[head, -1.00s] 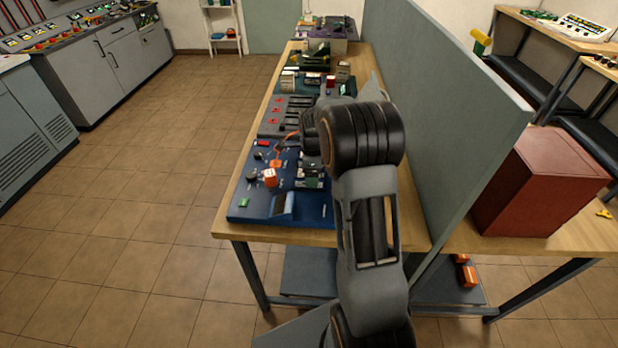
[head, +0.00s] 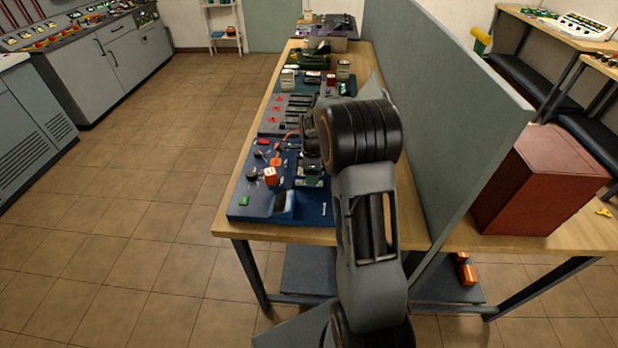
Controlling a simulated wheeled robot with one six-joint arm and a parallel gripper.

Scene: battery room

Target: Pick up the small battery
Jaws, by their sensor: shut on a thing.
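My gripper (head: 311,162) is at the right side of the blue panel board (head: 240,210) on the wooden bench, low over its dark and grey fittings. It is small and dark here and partly hidden behind my black arm joint. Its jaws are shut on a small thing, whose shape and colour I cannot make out. I cannot pick out the small battery for certain.
A tall grey-green partition (head: 440,120) runs along the bench's right side, close to my arm. Grey boards with red marks and dark slots (head: 292,108) lie farther back. A red box (head: 540,180) is beyond the partition. The tiled floor to the left is clear.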

